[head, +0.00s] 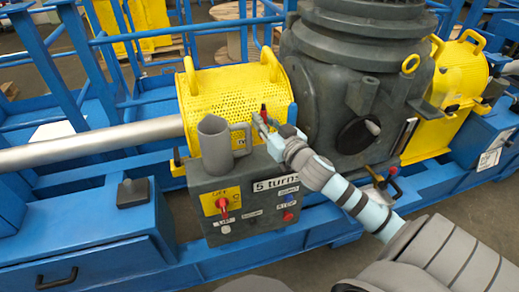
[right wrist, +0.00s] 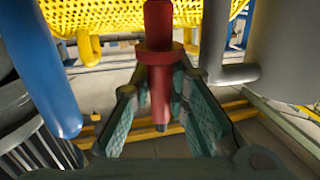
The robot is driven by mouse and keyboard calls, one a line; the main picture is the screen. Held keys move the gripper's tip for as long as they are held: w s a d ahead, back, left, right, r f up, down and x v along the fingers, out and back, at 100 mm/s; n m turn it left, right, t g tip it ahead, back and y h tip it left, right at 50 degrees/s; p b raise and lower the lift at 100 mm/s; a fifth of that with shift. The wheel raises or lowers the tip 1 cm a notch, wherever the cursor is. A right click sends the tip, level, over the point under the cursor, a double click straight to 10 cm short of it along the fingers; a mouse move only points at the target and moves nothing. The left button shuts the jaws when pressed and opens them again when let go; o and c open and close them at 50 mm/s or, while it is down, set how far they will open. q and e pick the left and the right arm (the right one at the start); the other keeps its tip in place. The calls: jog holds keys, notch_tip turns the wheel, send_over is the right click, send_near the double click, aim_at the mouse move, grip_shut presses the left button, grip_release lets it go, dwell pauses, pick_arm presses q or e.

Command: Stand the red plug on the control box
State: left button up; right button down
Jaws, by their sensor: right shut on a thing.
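The red plug (head: 263,112) is upright in my right gripper (head: 262,126), above the back of the control box's top. In the right wrist view the plug (right wrist: 158,50) has a wide collar and a narrower stem with a dark tip. The fingers of my right gripper (right wrist: 165,105) are closed around the stem below the collar. The grey control box (head: 243,182) carries a yellow label, a red switch, buttons and a "5 turns" sign. The head view does not show clearly whether the plug touches the box. My left gripper is out of view.
A grey mug-like cylinder (head: 214,150) with a handle stands left of the gripper on the box. A blue post (head: 293,113) rises close on the right. A yellow perforated guard (head: 225,90) is behind, and a large grey gear housing (head: 350,90) is to the right.

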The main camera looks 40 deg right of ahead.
notch_tip(320, 180, down, 7)
jog(key=shift+b, duration=1.05)
jog(key=shift+r, duration=0.1)
jog(key=c, duration=1.8)
grip_release()
jog(key=shift+c, duration=0.2)
